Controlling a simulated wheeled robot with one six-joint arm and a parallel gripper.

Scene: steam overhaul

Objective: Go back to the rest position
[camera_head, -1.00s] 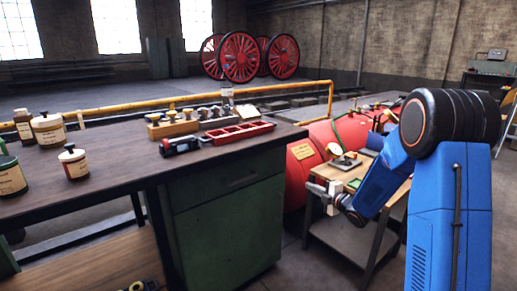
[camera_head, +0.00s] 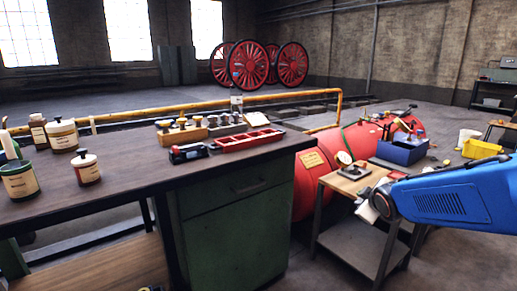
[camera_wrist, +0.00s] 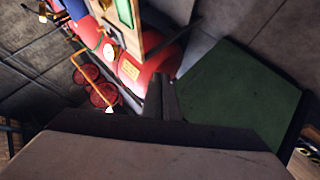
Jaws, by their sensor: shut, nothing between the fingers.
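My gripper (camera_wrist: 163,92) is shut and empty; its dark fingers show in the middle of the wrist view. In the head view my blue arm reaches in from the right edge, and a small pale part of the gripper (camera_head: 367,212) shows beside the dark wrist joint, the rest hidden. The gripper is in front of the small cart (camera_head: 358,240), near its right side, and appears apart from it. In the wrist view the green cabinet (camera_wrist: 245,95) is at the right and the red boiler (camera_wrist: 130,68) is above the fingers.
The workbench (camera_head: 120,170) at left carries jars, a red tray (camera_head: 250,139) and a wooden block with knobs (camera_head: 181,133). A blue box (camera_head: 402,150) and a yellow bin (camera_head: 481,148) stand at right. A yellow rail (camera_head: 200,104) runs behind the bench.

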